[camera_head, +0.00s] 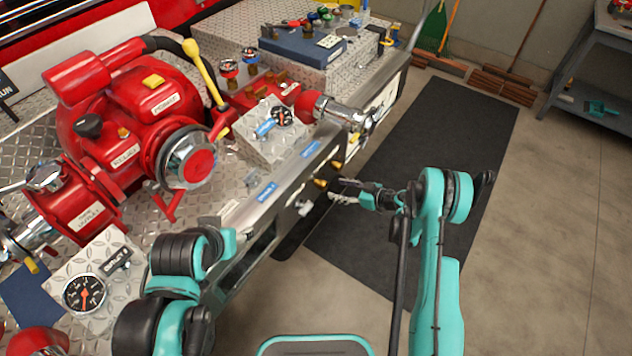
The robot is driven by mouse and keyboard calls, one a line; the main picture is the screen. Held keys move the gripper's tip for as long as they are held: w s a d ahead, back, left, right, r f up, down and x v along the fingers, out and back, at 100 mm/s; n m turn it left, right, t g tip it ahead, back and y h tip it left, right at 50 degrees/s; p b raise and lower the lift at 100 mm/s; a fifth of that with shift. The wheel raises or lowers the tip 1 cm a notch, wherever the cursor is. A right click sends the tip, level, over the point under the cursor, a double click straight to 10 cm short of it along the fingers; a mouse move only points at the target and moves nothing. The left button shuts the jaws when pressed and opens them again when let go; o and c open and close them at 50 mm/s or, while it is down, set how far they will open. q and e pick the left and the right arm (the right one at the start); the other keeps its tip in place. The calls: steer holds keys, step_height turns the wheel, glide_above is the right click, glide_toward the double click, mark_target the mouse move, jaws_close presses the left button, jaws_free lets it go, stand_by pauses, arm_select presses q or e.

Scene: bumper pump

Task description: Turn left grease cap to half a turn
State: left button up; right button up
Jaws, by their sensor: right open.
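My right gripper (338,191) is open and empty. It is in front of the bumper's outer face, its fingers pointing left toward small fittings there. A brass fitting (320,183) is on that face near the fingertips, and a second brass fitting (337,164) is farther back. I cannot tell which small fitting is the left grease cap, or whether the fingers touch one. The red pump (124,116) stands on the bumper deck at left. My left arm reaches in at lower left, but its gripper cannot be made out.
A pressure gauge (84,293) is at lower left and a blue case (303,46) with small items stands on the back deck. A silver fitting (303,207) sticks out of the bumper. A dark mat (425,135) covers open floor, and a grey shelf (590,75) is at right.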

mark_target(326, 186)
steer(key=b+x, duration=0.2)
steer(key=x, duration=0.4)
steer(key=shift+f, duration=0.15)
steer(key=shift+w+a, duration=0.35)
steer(key=shift+a, duration=0.05)
steer(key=c, duration=1.2)
